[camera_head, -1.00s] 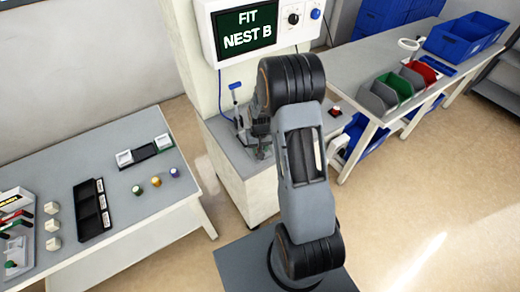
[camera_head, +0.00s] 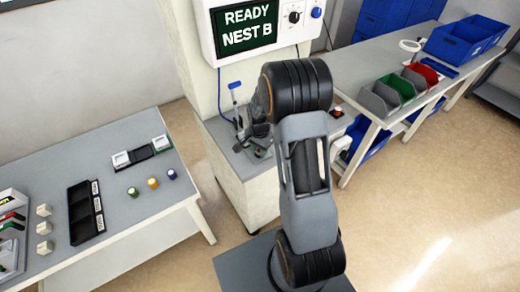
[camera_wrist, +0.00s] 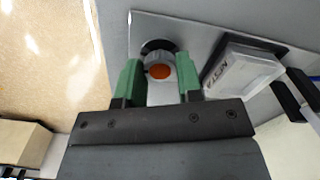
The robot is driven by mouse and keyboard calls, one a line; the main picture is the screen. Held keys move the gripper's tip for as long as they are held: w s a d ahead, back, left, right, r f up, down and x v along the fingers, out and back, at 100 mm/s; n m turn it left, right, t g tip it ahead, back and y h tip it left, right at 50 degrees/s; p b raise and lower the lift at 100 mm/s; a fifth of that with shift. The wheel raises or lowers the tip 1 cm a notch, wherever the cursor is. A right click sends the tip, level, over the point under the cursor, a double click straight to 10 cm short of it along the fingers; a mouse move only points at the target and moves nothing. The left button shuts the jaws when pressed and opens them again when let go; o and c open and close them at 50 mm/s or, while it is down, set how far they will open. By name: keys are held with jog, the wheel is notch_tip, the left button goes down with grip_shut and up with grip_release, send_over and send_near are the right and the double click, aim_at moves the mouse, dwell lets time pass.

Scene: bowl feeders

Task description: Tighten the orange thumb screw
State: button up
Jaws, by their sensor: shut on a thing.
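The orange thumb screw (camera_wrist: 160,72) shows in the wrist view as a grey round knob with an orange top. It stands on a light grey plate (camera_wrist: 200,27), with a dark round part behind it. My gripper (camera_wrist: 159,76) has its two green fingers on either side of the knob and is shut on it. A pale block (camera_wrist: 243,70) with lettering, seen upside down, sits to the right of the screw. In the head view my arm hides the screw and the gripper.
A screen (camera_head: 248,26) reads "READY NEST B" above the station bench (camera_head: 222,135). A blue-handled lever (camera_head: 236,92) stands on the bench. A left table (camera_head: 150,205) holds trays and small parts. A right table holds grey, green and red bins (camera_head: 402,85).

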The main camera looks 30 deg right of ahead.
jog(key=shift+m, duration=0.5)
dwell(0.3)
jog(key=o, duration=0.9)
jog(key=shift+r, duration=0.1)
notch_tip(320, 180, up, 14)
jog(key=shift+f, duration=0.15)
dwell(0.4)
